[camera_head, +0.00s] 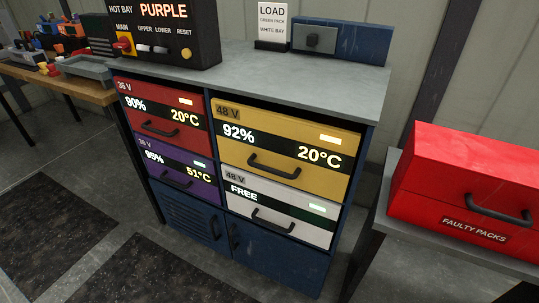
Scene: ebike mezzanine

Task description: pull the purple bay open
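The purple bay (195,178) is the lower left drawer of a blue charging cabinet (371,84). Its front reads 38 V or 36 V, 95% and 51°C, with a dark handle (176,180) across the lower middle. It looks shut, level with the drawers around it. My gripper does not show in this view.
A red bay (188,135) sits above the purple one; yellow (260,178) and white (309,233) bays are at right. A control box (165,28) reads "HOT BAY PURPLE". A red faulty-packs box (470,173) stands at right. Floor in front is clear.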

